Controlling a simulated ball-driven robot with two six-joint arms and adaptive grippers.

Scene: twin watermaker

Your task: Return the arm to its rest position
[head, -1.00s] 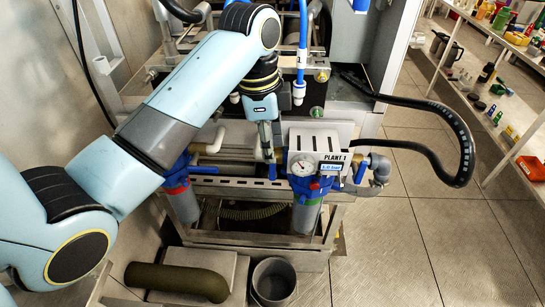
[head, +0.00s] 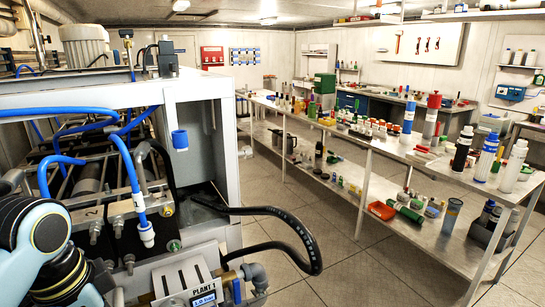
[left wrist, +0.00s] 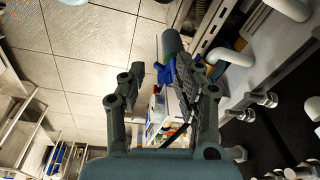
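My left arm (head: 48,250) comes in at the lower left of the head view, beside the machine marked PLANT 1 (head: 190,280). Its gripper is below or outside that picture. In the left wrist view my left gripper (left wrist: 161,88) has its two dark fingers spread apart, with nothing clearly held between them. A blue fitting (left wrist: 164,73) and a grey cylinder (left wrist: 172,43) show beyond the fingertips, and I cannot tell how near they are. My right gripper is in neither view.
The machine's grey frame (head: 203,120) and a black hose (head: 300,235) stand close to the arm. A long metal bench (head: 400,150) with several bottles and an orange tray (head: 381,210) runs along the right. The tiled floor (head: 330,250) between is clear.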

